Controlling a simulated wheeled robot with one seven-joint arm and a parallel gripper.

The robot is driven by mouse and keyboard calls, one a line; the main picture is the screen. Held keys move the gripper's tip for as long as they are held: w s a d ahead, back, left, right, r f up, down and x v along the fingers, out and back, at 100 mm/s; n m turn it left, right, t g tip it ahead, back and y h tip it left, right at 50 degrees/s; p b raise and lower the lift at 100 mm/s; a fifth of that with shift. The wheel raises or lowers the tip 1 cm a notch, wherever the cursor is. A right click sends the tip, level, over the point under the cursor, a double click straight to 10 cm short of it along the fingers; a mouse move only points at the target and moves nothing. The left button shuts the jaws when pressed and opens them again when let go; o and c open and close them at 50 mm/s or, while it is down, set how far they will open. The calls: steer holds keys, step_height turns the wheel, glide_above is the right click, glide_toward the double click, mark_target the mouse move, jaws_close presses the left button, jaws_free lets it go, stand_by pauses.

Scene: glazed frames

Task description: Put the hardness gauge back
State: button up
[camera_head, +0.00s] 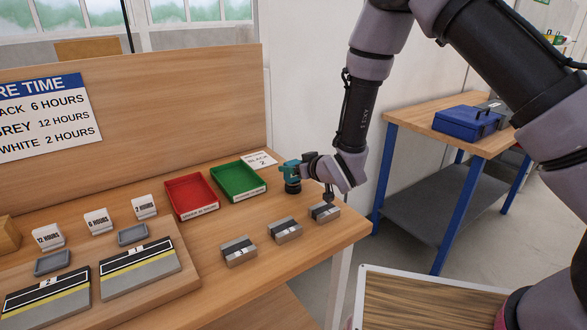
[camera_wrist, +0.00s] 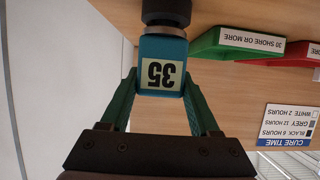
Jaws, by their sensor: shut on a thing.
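The hardness gauge (camera_head: 290,171) is a teal body with a dark round lower part, upright, right of the green tray. My gripper (camera_head: 302,168) is shut on it from the right.
A red tray (camera_head: 191,213) and a green tray (camera_head: 240,195) stand at the back, with a card marked BLACK 2 (camera_head: 259,160) behind. Grey sample blocks (camera_head: 239,251) line the bench front. A blue box (camera_head: 467,122) stands on another table. Bare bench lies between trays and blocks.

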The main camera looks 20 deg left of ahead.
steer(key=shift+f, duration=0.3)
steer(key=o, duration=1.1)
steer(key=shift+s+d+r, duration=0.2)
steer(key=shift+d, duration=0.05)
steer(key=v, duration=1.1)
steer(key=shift+s+d+r, duration=0.1)
steer(key=shift+s+d, duration=0.05)
